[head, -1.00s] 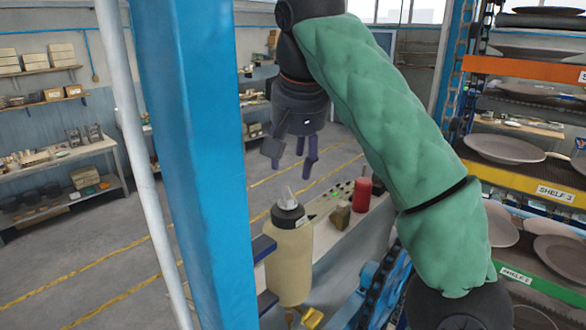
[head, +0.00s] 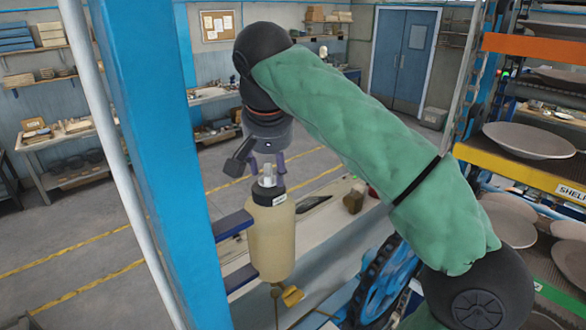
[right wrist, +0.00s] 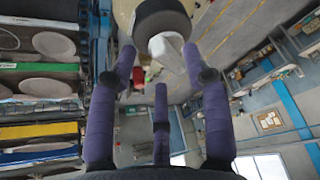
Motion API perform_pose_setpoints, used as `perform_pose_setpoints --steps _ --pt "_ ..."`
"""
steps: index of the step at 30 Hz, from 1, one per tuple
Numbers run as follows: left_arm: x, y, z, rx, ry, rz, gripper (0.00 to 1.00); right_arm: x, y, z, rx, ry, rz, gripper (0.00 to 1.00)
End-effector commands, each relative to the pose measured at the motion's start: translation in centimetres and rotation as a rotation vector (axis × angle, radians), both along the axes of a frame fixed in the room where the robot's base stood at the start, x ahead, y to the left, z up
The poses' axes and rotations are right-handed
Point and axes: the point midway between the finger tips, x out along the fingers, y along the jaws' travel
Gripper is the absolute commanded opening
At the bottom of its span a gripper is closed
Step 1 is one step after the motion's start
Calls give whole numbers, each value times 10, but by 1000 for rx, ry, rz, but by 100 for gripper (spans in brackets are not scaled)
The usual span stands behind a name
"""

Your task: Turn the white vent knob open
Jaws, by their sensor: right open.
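The white vent knob (head: 268,172) stands on the black cap (head: 267,193) of a cream bottle (head: 271,240). The bottle is upright beside the blue post. My right gripper (head: 267,162) is just above the cap, its purple fingers pointing down, open, with the knob below and between them. In the right wrist view the knob (right wrist: 170,50) shows at the fingertips (right wrist: 160,62), under the dark cap (right wrist: 160,18); whether any finger touches it I cannot tell. My left gripper is not in view.
A blue post (head: 150,150) and a white pipe (head: 110,150) stand left of the bottle. Blue brackets (head: 233,225) reach out to it. A plate rack (head: 530,165) stands at the right. A blue wheel (head: 375,285) with a chain is lower right. A small brown block (head: 353,200) lies on the ledge behind.

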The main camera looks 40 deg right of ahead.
Motion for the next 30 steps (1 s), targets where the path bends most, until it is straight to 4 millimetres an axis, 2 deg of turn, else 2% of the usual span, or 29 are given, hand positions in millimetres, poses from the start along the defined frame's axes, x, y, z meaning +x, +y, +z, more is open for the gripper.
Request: perform_pose_setpoints --steps 6,14,19,30 --pt "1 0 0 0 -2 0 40 11 7 -12 -1 0 0 49" --pt "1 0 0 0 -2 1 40 11 7 -12 0 0 0 49" --pt "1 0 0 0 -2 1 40 11 7 -12 0 0 0 1" --pt "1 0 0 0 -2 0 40 12 6 -13 -2 1 29 0"
